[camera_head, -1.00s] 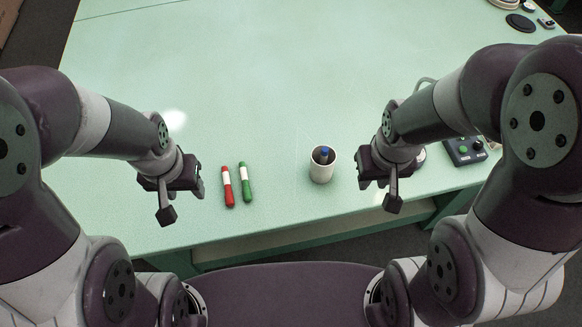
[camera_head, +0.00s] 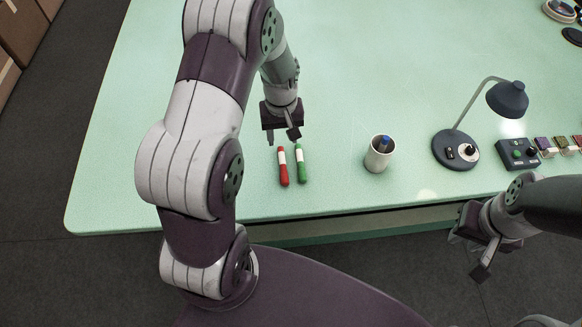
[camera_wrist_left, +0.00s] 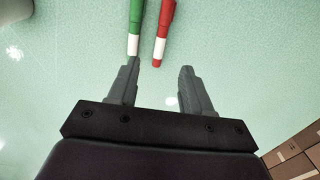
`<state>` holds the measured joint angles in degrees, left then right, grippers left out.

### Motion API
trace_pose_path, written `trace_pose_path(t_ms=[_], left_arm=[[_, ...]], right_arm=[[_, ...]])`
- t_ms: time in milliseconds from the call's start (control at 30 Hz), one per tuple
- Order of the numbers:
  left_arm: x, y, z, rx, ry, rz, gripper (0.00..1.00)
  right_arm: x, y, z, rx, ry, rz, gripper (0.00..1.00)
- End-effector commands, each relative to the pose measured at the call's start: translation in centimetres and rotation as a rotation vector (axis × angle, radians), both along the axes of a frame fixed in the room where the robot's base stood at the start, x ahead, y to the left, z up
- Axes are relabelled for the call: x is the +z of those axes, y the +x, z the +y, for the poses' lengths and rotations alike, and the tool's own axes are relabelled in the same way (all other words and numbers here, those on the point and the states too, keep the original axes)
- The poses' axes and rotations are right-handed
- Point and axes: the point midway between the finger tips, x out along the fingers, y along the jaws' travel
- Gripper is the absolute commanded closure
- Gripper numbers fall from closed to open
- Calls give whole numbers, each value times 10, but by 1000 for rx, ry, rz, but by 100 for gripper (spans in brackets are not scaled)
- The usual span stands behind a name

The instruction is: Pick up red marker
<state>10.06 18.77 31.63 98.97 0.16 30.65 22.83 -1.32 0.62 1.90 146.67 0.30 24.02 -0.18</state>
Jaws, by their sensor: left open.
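The red marker (camera_head: 283,166), with a white band, lies on the pale green table just left of the green marker (camera_head: 300,163). My left gripper (camera_head: 282,138) is open and empty, just beyond the markers' far ends in the head view. My right gripper (camera_head: 469,256) is off the table's front edge, fingers apart and empty.
A white cup (camera_head: 378,157) holding a blue-capped item stands right of the markers. Further right are a desk lamp (camera_head: 452,148) and a button box (camera_head: 517,153). The table's front edge (camera_head: 330,211) is close to the markers. The table is clear left of them.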

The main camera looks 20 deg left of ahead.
Motion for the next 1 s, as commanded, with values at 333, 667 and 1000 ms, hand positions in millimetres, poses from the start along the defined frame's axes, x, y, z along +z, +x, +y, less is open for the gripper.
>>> trace_pose_path(t_ms=[333, 667, 1000], left_arm=[[-63, 0, 0, 0, -1, 1, 50], [-114, 5, 7, -2, -1, -1, 50], [-116, 5, 7, -2, 0, -1, 90]], right_arm=[[7, 0, 0, 0, 0, 0, 71], [18, 0, 0, 0, 0, 0, 71], [17, 0, 0, 0, 0, 0, 71]])
